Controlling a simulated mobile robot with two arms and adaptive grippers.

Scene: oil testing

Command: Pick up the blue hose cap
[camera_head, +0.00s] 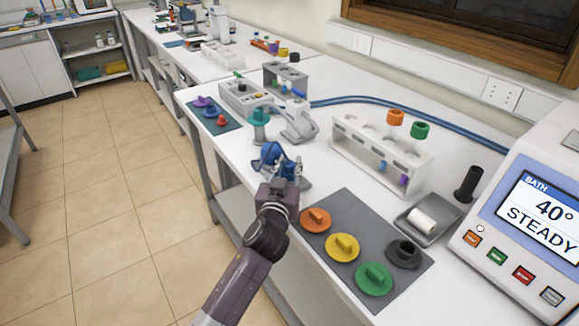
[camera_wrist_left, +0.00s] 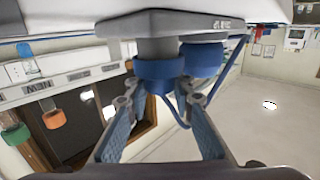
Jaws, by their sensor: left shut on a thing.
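My left gripper (camera_head: 284,180) is at the front edge of the white bench, beside a grey fixture. In the left wrist view its fingers (camera_wrist_left: 158,92) are shut on the blue hose cap (camera_wrist_left: 160,70), one on each side. The blue hose cap also shows in the head view (camera_head: 289,169), partly hidden by the gripper. A second blue round part (camera_wrist_left: 203,59) is close beside the cap, and a thin blue line runs near the right finger. My right gripper is not in view.
A grey mat (camera_head: 345,210) with orange, yellow, green and black caps lies to the right. A white tube rack (camera_head: 425,175), a small tray (camera_head: 447,214) and the bath unit (camera_head: 497,240) stand beyond. A teal-topped post (camera_head: 259,122) stands close behind the gripper.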

